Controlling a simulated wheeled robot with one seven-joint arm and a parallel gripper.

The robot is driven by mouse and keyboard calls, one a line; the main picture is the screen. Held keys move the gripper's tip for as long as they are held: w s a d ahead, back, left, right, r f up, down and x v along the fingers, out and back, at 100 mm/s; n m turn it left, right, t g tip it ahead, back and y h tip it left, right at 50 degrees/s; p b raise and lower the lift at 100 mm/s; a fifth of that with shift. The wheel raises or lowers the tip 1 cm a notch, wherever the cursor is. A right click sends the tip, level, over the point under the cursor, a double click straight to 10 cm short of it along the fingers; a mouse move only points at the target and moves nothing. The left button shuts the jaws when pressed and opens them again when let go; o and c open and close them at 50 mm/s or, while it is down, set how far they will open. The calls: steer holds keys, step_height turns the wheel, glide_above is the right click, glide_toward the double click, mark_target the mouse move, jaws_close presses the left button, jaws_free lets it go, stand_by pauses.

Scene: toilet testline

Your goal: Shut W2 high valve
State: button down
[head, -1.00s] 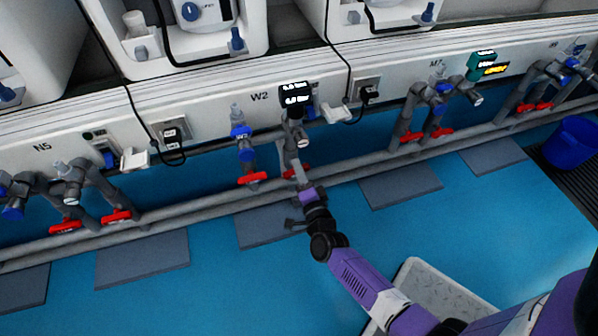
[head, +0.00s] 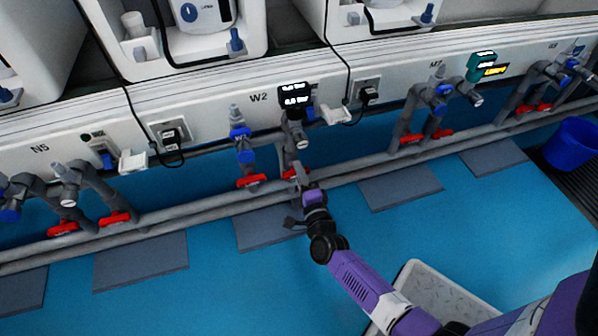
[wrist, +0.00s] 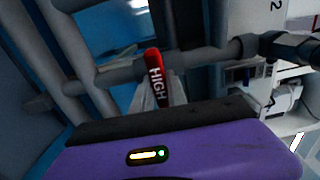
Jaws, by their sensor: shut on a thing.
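The W2 high valve has a red handle marked "HIGH" (wrist: 155,78), which stands nearly upright in the wrist view. My gripper (wrist: 158,97) is shut on this handle, with its grey fingers around the lower part. In the head view my gripper (head: 300,174) is at the pipe below the W2 display (head: 295,95), and only a little of the red handle (head: 289,174) shows beside the fingers. Another red valve handle (head: 251,181) sits just to the left on the W2 station, lying along the pipe and apart from my gripper.
The N5 station's red handles (head: 64,228) are at left and the M7 station's red handles (head: 411,138) at right. A pale tray (head: 412,276) lies on the blue floor. A blue bucket (head: 572,142) stands far right.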

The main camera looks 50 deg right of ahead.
steer(key=c, duration=1.3)
jaws_free()
steer(key=p+v, duration=0.2)
steer(key=v, duration=0.5)
steer(key=shift+s+a+p, duration=0.25)
steer(key=shift+s+p, duration=0.1)
steer(key=shift+p, duration=0.05)
